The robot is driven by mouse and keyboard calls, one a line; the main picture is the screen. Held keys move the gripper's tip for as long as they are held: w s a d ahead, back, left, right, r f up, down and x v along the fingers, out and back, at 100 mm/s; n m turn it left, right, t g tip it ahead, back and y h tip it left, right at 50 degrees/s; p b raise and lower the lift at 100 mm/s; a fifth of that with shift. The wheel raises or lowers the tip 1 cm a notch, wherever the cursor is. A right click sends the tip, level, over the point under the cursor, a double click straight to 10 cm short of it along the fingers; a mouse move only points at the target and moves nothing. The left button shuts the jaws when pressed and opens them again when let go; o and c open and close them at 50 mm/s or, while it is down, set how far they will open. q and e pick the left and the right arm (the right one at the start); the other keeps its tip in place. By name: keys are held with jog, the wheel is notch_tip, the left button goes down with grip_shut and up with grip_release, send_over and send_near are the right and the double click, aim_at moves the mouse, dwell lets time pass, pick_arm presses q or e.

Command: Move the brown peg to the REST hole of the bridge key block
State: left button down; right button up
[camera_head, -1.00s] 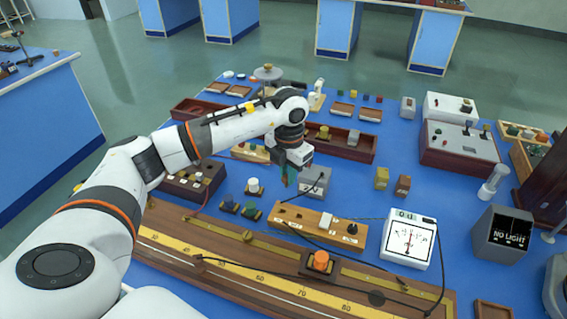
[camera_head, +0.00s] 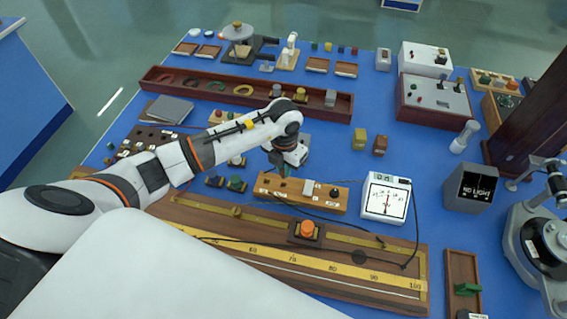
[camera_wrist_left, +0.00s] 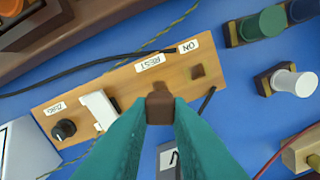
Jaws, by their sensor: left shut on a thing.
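The bridge key block (camera_head: 330,203) is a long tan wooden bar in the middle of the bench. The left wrist view shows its face (camera_wrist_left: 85,88) with REST and ON labels, a white key and a black knob. A dark square hole (camera_wrist_left: 198,71) shows by the ON label. My left gripper (camera_wrist_left: 160,112) has teal fingers shut on the brown peg (camera_wrist_left: 160,103), which is over the block beside the REST label. The peg and fingers hide the face there; I cannot tell whether the peg's end is inside a hole. The head view shows this gripper (camera_head: 283,168) at the block's left half.
A white meter (camera_head: 386,196) stands right of the block. A long metre bridge (camera_head: 270,255) with an orange-knobbed slider (camera_head: 307,229) lies in front. Green-topped (camera_wrist_left: 262,24) and white-topped (camera_wrist_left: 293,82) plugs stand near the block. A black cable (camera_wrist_left: 85,72) crosses the block.

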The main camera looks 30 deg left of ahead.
pick_arm(q)
jog(key=shift+f+b, duration=1.55)
jog(key=shift+f, duration=0.6)
jog(key=shift+f+b, duration=0.35)
jog(key=shift+f, duration=0.15)
jog(key=c, duration=1.3)
grip_release()
jog(key=shift+o, duration=0.2)
jog(key=shift+r, duration=0.1)
notch_tip(320, 180, up, 12)
jog(key=shift+f+b, duration=0.1)
jog(key=shift+b, duration=0.8)
